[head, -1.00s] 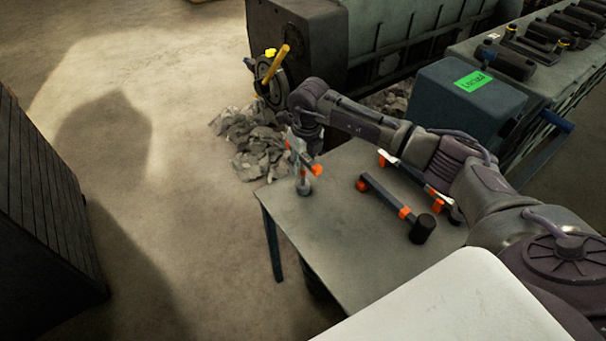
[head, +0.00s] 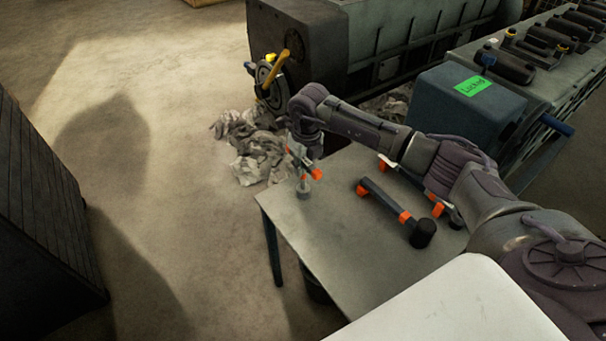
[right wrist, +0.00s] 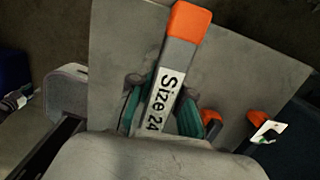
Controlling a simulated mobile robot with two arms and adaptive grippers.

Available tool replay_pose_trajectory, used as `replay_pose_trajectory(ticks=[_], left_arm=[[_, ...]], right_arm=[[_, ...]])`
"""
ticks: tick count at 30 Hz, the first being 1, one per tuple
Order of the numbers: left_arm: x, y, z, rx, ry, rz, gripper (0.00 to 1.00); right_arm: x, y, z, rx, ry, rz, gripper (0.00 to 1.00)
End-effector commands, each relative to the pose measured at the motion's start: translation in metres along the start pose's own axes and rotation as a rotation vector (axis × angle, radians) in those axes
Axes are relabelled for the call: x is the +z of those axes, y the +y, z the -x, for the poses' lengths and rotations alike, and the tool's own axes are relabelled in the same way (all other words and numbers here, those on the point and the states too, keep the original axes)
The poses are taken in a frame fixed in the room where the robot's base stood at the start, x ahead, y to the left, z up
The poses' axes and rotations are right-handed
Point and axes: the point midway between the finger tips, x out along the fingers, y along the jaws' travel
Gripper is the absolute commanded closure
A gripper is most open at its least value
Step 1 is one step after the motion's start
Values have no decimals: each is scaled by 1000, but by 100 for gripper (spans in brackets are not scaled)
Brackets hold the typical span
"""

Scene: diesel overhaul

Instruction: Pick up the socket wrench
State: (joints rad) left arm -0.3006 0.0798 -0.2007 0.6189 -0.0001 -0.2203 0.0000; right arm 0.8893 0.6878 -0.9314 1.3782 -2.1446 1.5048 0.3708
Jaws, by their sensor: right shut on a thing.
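The socket wrench has a grey shaft, orange ends and a white "Size 24" label. In the right wrist view the wrench (right wrist: 187,25) lies between the green finger pads of my right gripper (right wrist: 160,108), which is shut on its labelled shaft. In the head view my right gripper (head: 302,155) is at the table's far left corner, partly hidden by its own wrist. The wrench's orange part (head: 316,174) shows below it, beside a small grey cylinder (head: 303,190) at the table top. I cannot tell whether the wrench touches the table. My left gripper is not in view.
Another orange-ended tool (head: 437,208) lies partly behind my arm. A dark blue box with a green label (head: 473,85) and engine blocks stand behind. Crumpled rags (head: 258,160) lie on the floor.

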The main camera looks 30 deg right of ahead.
Motion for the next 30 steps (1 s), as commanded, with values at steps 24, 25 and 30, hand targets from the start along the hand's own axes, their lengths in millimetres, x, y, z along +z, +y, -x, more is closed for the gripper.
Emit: replay_pose_trajectory(ticks=[24,25,30], left_arm=[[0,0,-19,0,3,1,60],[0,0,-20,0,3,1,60],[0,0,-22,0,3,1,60]], right_arm=[[43,-79,87,0,-4,-5,100],[45,-84,90,0,-3,-5,100],[54,-102,101,0,-2,-2,100]])
